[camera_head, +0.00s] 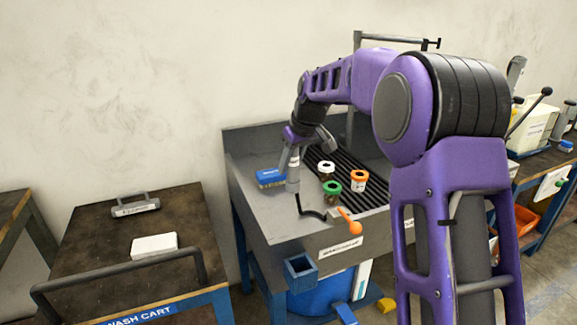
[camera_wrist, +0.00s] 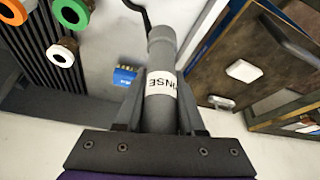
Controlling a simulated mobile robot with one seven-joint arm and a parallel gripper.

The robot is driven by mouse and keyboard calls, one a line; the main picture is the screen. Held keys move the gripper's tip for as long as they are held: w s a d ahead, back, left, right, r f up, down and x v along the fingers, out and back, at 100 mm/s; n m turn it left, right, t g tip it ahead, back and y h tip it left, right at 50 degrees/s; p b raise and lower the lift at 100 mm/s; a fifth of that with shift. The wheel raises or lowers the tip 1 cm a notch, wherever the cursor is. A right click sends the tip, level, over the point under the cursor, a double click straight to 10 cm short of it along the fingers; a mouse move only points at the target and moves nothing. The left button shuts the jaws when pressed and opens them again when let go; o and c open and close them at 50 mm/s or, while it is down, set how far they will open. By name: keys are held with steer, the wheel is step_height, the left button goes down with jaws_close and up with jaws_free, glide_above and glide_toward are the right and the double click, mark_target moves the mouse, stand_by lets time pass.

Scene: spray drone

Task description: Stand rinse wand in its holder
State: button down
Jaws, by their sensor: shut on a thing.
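The rinse wand is a grey cylinder (camera_wrist: 163,62) with a white label reading "RINSE" in the wrist view. In the head view the wand (camera_head: 293,178) stands roughly upright over the left part of the grey sink bench. My gripper (camera_head: 297,148) is shut around it; its fingers (camera_wrist: 162,108) flank the cylinder in the wrist view. A thin black bent piece (camera_head: 305,208) shows at the wand's lower end. A blue square open-topped socket (camera_head: 300,267), apparently the holder, is on the bench's front, below and in front of the wand. It looks empty.
A blue box (camera_head: 270,178) lies left of the wand. Rings or jars with green (camera_head: 332,188), orange (camera_head: 358,180) and white (camera_head: 326,167) tops stand right of it. An orange-knobbed lever (camera_head: 350,222) is at the front edge. The wash cart (camera_head: 95,235) stands left.

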steer(key=s+d+b, duration=0.1)
steer(key=s+d, duration=0.1)
steer(key=s, duration=1)
steer(key=shift+s, duration=0.2)
steer(key=m+h+p, duration=0.1)
steer(key=m+p, duration=0.2)
steer(key=p, duration=0.1)
glide_above(298, 258)
step_height(298, 258, down, 8)
steer(key=f, duration=0.1)
steer(key=s+f+m+p, duration=0.1)
steer(key=f, duration=0.1)
steer(key=f+m, duration=0.1)
steer(key=f, duration=0.1)
steer(key=shift+s+d+f+t+h+p, duration=0.2)
steer(key=shift+t+h+p, duration=0.1)
steer(key=shift+h+p, duration=0.1)
steer(key=shift+f+b, duration=2.4)
steer(key=shift+f, duration=0.65)
